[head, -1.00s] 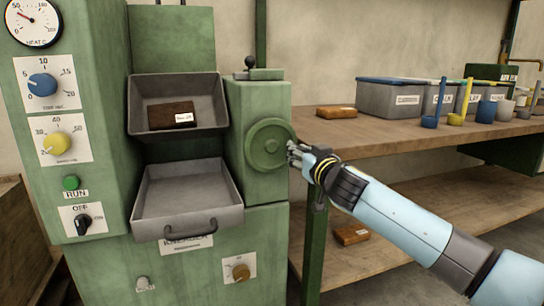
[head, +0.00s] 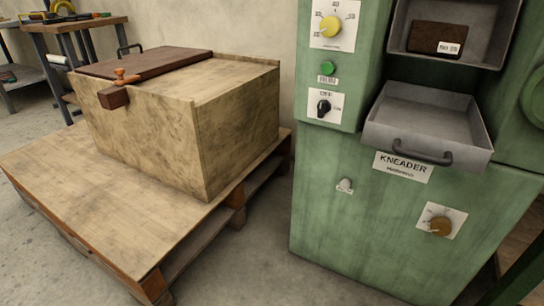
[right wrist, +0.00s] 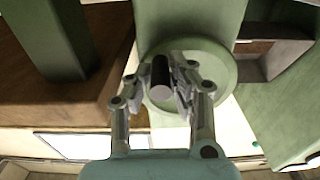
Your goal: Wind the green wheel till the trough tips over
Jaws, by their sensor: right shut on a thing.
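The green wheel (right wrist: 222,78) is on the side of the green kneader in the right wrist view. A sliver of it shows at the right edge of the head view (head: 536,97). My right gripper (right wrist: 160,88) is shut on the wheel's dark round handle (right wrist: 160,70), one finger on each side. The grey upper trough (head: 398,30) holds a dark brown block (head: 430,36) with a white label. Below it sits an empty grey tray (head: 425,118) with a front handle. My left gripper is not in view.
The kneader front has a yellow dial (head: 329,27), a green button (head: 327,68), a black switch (head: 323,106) and a brown knob (head: 440,226). At left, a wooden chest (head: 225,135) stands on a pallet (head: 75,195). Bare floor lies between pallet and kneader.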

